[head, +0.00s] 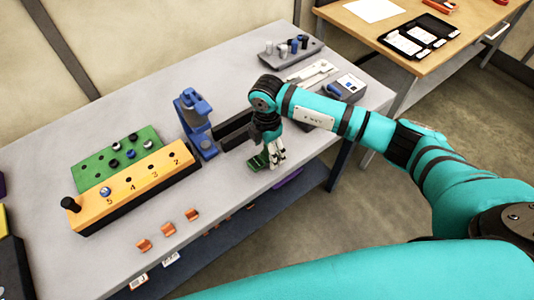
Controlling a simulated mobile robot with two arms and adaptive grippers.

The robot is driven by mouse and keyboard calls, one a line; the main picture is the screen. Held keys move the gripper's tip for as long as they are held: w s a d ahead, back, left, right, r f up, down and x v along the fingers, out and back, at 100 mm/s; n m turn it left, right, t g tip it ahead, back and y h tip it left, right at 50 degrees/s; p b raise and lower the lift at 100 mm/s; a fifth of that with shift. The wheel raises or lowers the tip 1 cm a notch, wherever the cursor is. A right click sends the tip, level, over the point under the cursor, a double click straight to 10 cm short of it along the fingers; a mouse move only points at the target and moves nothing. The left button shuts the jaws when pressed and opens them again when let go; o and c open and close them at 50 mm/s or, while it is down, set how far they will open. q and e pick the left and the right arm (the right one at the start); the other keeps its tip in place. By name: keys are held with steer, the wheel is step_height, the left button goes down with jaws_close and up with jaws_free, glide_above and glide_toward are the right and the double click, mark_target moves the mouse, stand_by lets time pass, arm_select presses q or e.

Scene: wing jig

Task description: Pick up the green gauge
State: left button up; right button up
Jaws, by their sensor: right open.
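The green gauge (257,163) is a small dark green piece on the grey bench, near its front edge at the middle of the head view. My right gripper (270,163) points down right at it, with its pale fingers at the gauge's right end. The gripper is open. The fingers cover part of the gauge, and I cannot tell whether they touch it. My left gripper is not in view.
A blue stand (197,125) is left of the gripper, beside a dark slotted block (236,130). An orange numbered block (130,193) and a green board (92,171) lie further left. Orange clips (168,229) line the front. A grey device (349,84) is at the right.

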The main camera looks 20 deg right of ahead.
steer(key=shift+f, duration=1.35)
steer(key=c, duration=0.8)
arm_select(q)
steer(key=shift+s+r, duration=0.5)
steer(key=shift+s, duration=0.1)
arm_select(e)
steer(key=shift+w+r, duration=0.1)
jaws_close()
